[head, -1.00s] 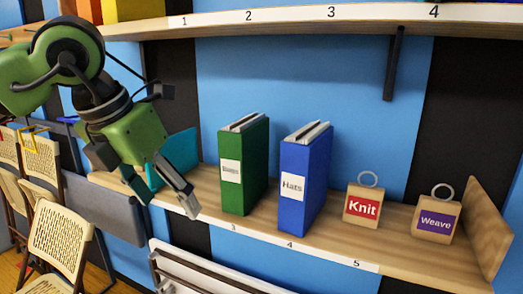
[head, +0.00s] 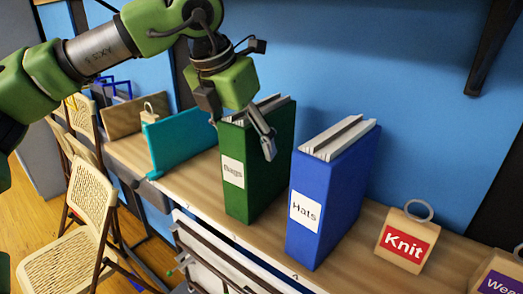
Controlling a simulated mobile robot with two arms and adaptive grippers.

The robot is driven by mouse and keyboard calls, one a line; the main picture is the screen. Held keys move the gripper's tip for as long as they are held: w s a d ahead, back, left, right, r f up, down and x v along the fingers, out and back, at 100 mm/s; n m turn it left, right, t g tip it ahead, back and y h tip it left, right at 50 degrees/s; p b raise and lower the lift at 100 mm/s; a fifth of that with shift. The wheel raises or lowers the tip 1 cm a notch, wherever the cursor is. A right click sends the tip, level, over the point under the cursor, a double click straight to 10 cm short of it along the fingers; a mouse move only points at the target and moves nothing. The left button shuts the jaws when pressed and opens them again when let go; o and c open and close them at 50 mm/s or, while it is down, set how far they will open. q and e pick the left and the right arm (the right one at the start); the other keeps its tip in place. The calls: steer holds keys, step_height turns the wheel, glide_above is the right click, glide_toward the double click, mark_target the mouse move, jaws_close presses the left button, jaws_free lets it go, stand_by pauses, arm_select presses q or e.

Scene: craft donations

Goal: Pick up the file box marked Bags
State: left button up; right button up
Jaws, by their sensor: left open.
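The green file box (head: 268,182) stands upright on the wooden shelf, with a white label reading "Bags" on its spine. The blue file box marked Hats (head: 337,206) stands to its right with a gap between them. My left gripper (head: 240,130) comes from the upper left, pointing down at the top of the green box. It is open and empty. One finger overlaps the green box in the picture, and the other is near its upper left. I cannot tell whether a finger touches it. My right gripper is not in view.
A teal board (head: 180,138) stands left of the green box. A Knit block (head: 404,240) and a Weave block (head: 497,275) stand to the right on the shelf (head: 180,188). A folding chair (head: 85,215) is at lower left. A bracket (head: 492,45) hangs at upper right.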

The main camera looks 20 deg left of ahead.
arm_select(q)
steer(key=shift+w+d, duration=0.2)
steer(key=shift+w, duration=0.55)
steer(key=w+p, duration=0.1)
steer(key=w+d+p, duration=0.1)
steer(key=w, duration=0.1)
steer(key=w+f+p, duration=0.1)
steer(key=w, duration=0.1)
steer(key=shift+d+f, duration=0.1)
steer(key=shift+d, duration=0.1)
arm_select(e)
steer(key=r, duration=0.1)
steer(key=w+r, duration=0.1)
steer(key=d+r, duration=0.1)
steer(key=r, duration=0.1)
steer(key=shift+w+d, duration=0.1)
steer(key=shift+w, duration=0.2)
arm_select(q)
steer(key=shift+s, duration=0.1)
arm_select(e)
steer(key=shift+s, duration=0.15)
arm_select(q)
steer(key=shift+d+f, duration=0.1)
steer(key=shift+f, duration=0.05)
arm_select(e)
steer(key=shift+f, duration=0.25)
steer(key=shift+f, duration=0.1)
